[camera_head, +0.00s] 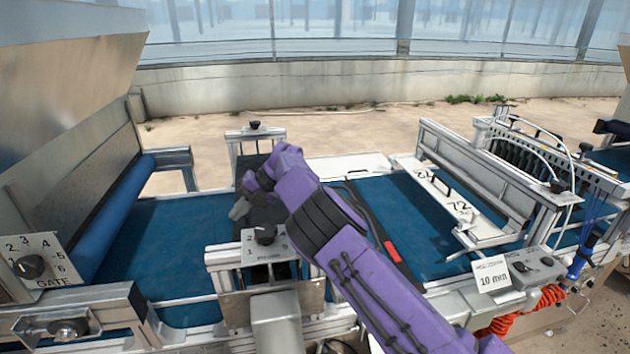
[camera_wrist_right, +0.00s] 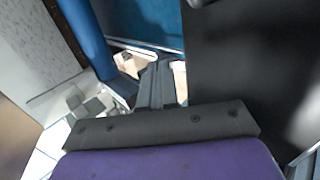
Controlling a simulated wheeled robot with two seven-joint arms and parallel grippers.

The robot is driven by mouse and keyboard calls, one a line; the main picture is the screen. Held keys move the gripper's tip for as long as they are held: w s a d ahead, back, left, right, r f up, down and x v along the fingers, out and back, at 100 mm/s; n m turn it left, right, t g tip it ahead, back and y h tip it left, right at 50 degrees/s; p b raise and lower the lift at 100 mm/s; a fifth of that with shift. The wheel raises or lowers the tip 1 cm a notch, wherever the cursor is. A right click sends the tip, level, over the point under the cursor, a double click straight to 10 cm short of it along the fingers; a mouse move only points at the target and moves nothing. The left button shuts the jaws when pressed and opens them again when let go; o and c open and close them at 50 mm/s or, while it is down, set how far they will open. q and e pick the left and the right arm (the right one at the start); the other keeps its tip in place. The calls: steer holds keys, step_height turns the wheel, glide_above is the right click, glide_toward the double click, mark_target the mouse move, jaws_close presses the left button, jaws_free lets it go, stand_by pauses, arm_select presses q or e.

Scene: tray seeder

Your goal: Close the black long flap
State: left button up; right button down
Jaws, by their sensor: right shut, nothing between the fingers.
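The black long flap (camera_head: 249,164) is a dark panel between the two metal brackets over the blue belt, partly hidden behind my purple right wrist. In the right wrist view, a large flat black surface (camera_wrist_right: 255,65) fills the right side and looks like this flap. My right gripper (camera_head: 238,209) is at the left side of the flap, low near the belt. Its fingers are shut and empty in the right wrist view (camera_wrist_right: 157,78), beside the black surface; I cannot tell if they touch it. My left gripper is not in view.
The blue belt (camera_head: 165,235) runs below, open to the left of the flap. The front bracket with a dial (camera_head: 266,250) stands just below my right forearm. A grey hopper with a blue roller (camera_head: 118,215) is at left. A white-labelled frame (camera_head: 445,195) crosses the belt at right.

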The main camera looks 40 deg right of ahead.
mark_target(237, 233)
steer(key=shift+w+a+f, duration=0.1)
steer(key=shift+a+f, duration=0.1)
steer(key=shift+f, duration=0.55)
steer(key=shift+w+a+f, duration=0.1)
steer(key=shift+a+f, duration=0.15)
steer(key=shift+f, duration=0.55)
steer(key=shift+w+a+f, duration=0.1)
steer(key=shift+a+f, duration=0.1)
steer(key=shift+f, duration=0.55)
